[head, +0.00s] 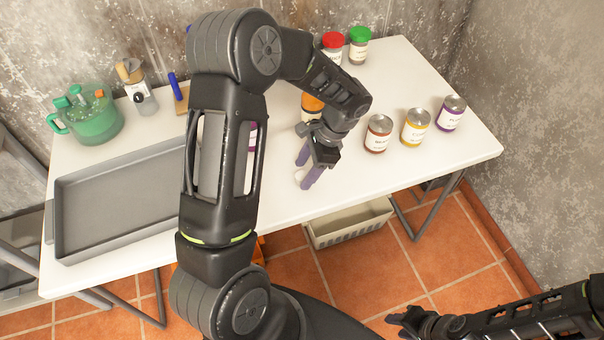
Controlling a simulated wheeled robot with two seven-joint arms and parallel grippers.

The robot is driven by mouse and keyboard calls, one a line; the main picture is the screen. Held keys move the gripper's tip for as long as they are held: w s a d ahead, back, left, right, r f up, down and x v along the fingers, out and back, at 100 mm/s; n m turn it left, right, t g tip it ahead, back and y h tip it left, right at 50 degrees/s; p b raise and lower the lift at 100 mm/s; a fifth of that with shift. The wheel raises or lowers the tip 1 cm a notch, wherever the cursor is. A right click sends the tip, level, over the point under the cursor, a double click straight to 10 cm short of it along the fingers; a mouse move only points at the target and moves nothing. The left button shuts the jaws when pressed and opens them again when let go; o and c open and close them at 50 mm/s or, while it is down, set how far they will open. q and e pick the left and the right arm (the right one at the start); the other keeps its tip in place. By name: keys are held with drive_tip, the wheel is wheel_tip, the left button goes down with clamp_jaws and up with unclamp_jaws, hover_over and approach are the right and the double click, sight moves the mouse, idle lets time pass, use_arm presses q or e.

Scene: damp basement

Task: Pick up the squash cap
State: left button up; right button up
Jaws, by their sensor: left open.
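My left gripper (306,170) is open, its purple-grey fingers pointing down close to the white table's front edge. A small pale round thing (298,176) shows at its fingertips, partly hidden by them; I cannot tell whether it is a cap or whether the fingers touch it. Just behind the gripper, a jar with an orange top (311,103) is partly hidden by my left arm. I cannot tell which of these is the squash cap. My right gripper (398,321) is low at the bottom right, off the table; its jaws are too unclear to read.
The white table (390,75) holds a grey tray (120,200), a green pot (92,124), a red-capped jar (333,44), a green-capped jar (359,46) and silver-topped jars (414,127) at right. A pale bin (350,229) stands below. My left arm hides the table's middle.

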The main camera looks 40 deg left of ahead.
use_arm(q)
drive_tip(key=shift+s+a+f, duration=0.15)
drive_tip(key=shift+f, duration=0.3)
drive_tip(key=shift+c, duration=0.6)
clamp_jaws()
